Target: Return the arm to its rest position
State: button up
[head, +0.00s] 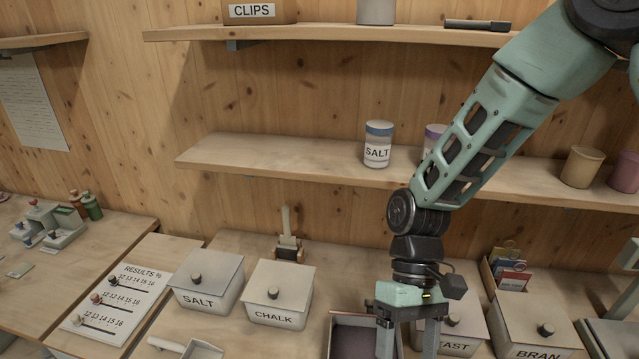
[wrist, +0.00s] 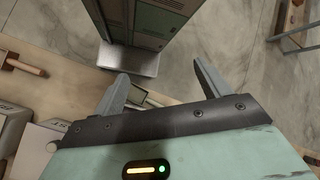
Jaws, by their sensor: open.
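My arm reaches down from the upper right in the head view. My gripper (head: 408,338) points downward over the front of the bench, beside and partly in front of an open box with a dark inside (head: 350,321). The fingers are apart and nothing shows between them in the head view. In the wrist view my gripper (wrist: 160,78) also has its two fingers spread, with the bench edge and floor beyond. The lower ends of the fingers lie near the bottom of the head view, so I cannot tell whether they touch anything.
Lidded SALT (head: 207,283) and CHALK (head: 279,294) boxes stand left of my gripper. A partly hidden box reading "AST" (head: 462,326) and the BRAN box (head: 536,326) stand right. A shelf (head: 270,158) with a SALT jar (head: 378,143) runs behind my arm. A cabinet (wrist: 150,25) stands beyond the bench.

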jog(key=s+d+f+n+t+b, duration=0.1)
jog(key=s+f+t+b, duration=0.5)
jog(key=b, duration=1.1)
jog(key=shift+s+n+t+h, duration=0.3)
jog(key=shift+n+t, duration=0.3)
jog(key=shift+t, duration=0.4)
jog(key=shift+w+r, duration=0.1)
jog(key=shift+c, duration=0.4)
